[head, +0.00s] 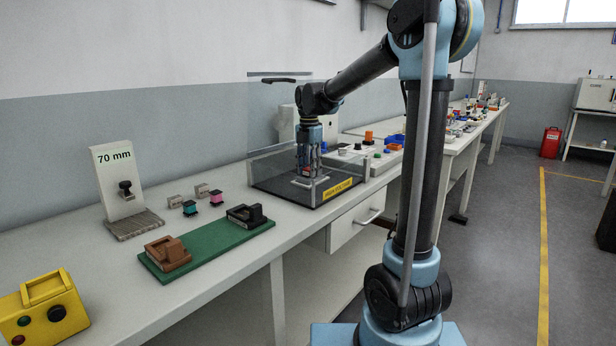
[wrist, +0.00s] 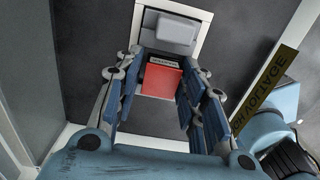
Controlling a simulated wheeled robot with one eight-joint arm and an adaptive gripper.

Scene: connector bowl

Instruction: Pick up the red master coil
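The red master coil (head: 312,172) is mostly hidden behind my fingers in the head view. In the wrist view it is a red block (wrist: 161,82) with a pale lettered label on its far end, lying between my fingers. My gripper (wrist: 162,66) has its fingers apart, one on each side of the coil, with visible gaps. In the head view my gripper (head: 308,166) points down inside a clear-walled box (head: 281,193) with a dark floor and a yellow high-voltage label (head: 338,188).
The clear walls stand close around my gripper. A pale block (wrist: 176,30) is just beyond the coil. On the bench, a green board (head: 215,243) with brown and black clamps, a 70 mm stand (head: 115,180) and a yellow button box (head: 42,309) stand to the left.

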